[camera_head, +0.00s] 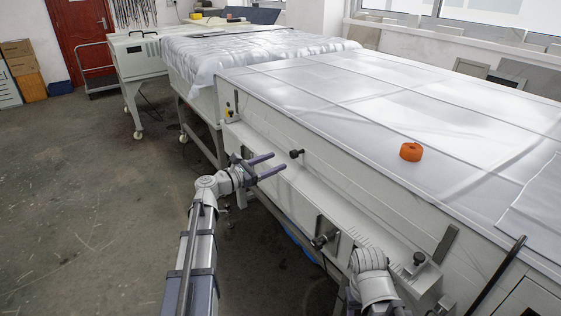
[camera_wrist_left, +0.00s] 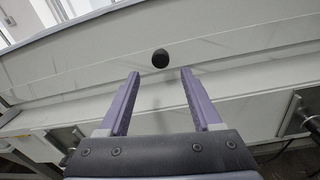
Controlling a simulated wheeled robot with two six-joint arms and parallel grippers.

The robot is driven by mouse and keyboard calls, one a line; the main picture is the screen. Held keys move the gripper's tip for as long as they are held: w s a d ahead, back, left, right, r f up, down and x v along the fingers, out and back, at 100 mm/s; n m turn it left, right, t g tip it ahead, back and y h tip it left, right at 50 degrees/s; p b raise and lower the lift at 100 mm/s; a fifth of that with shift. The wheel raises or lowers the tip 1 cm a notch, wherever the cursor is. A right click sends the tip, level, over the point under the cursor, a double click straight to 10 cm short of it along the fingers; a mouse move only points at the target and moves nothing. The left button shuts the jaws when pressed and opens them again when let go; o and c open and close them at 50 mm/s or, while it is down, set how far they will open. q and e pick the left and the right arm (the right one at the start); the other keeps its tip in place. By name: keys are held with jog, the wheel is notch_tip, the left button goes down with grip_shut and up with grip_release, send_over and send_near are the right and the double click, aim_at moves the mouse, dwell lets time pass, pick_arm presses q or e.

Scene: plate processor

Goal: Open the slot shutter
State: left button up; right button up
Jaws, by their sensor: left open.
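The plate processor (camera_head: 300,128) is a long pale machine with a flat top. A black knob (camera_head: 296,153) sticks out from its front side; I take it to be on the slot shutter, whose outline I cannot make out clearly. A second dark knob (camera_head: 418,258) sits further right. My left gripper (camera_head: 279,161) is open and empty, its two purple fingers pointing at the first knob and apart from it. In the left wrist view the knob (camera_wrist_left: 160,58) appears just beyond and between the fingertips (camera_wrist_left: 160,72).
An orange tape roll (camera_head: 411,151) lies on the machine's top. A metal latch (camera_head: 325,233) sits low on the front. A dark bar (camera_head: 497,275) leans at the right. A covered machine (camera_head: 215,47) stands behind. The floor (camera_head: 90,200) at left is clear.

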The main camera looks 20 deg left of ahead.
aim_at(291, 154)
pick_arm(q)
jog(key=shift+x, duration=3.9)
jog(key=shift+c, duration=0.3)
grip_shut()
